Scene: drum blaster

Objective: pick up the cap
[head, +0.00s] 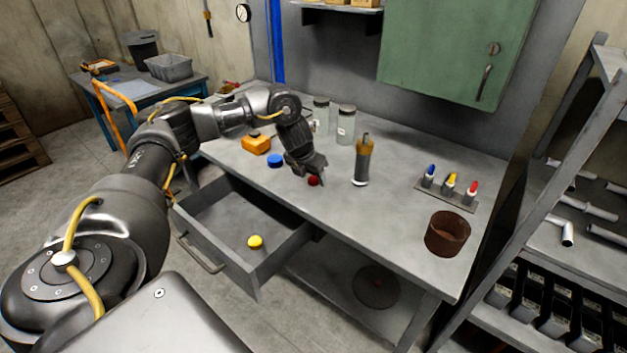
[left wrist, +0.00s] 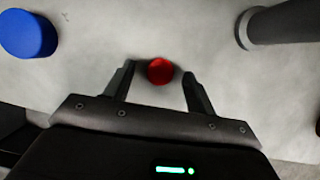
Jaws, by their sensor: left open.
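A small red cap (head: 313,181) lies on the grey workbench (head: 400,190), near its front edge. My left gripper (head: 310,176) is down at the bench right by the red cap. A yellow cap (head: 255,242) lies in the open drawer (head: 215,215). My right gripper is not in view.
A grey cylindrical tool with a yellowish top (head: 363,160) stands right of the gripper. Glass jars (head: 346,125) stand behind, an orange box (head: 256,144) to the left. A rack of coloured-tipped bottles (head: 447,194) and a rusty brown pot (head: 447,234) are at the right.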

